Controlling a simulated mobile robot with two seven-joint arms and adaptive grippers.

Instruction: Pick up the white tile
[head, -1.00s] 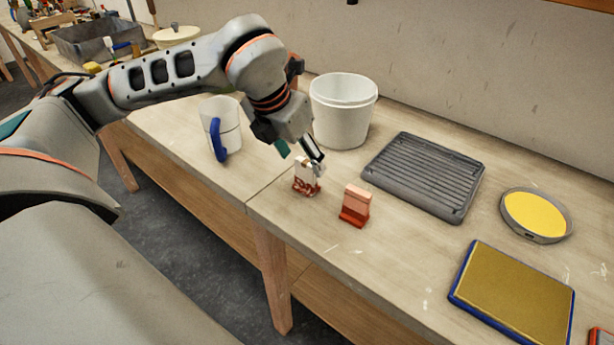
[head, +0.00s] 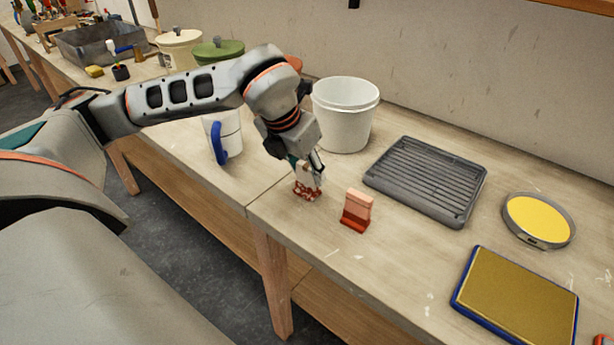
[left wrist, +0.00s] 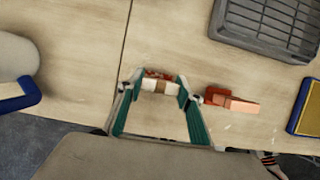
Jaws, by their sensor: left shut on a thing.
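The white tile (head: 309,178) stands upright in a mottled red-brown holder (head: 306,193) on the bench. My left gripper (head: 313,172) is over it from above and shut on it, partly hiding it in the head view. In the left wrist view the white tile (left wrist: 160,87) lies between the two fingertips of my left gripper (left wrist: 158,84), with a tan patch at its middle. The holder (left wrist: 158,74) shows just behind it. I cannot tell whether the tile is still seated in the holder.
A salmon tile (head: 359,201) stands in a red holder (head: 354,221) close on the right. A white bucket (head: 344,115), a grey ribbed tray (head: 426,178), a yellow round dish (head: 538,218) and a blue-edged pad (head: 517,297) surround. A blue-handled jug (head: 224,137) stands left.

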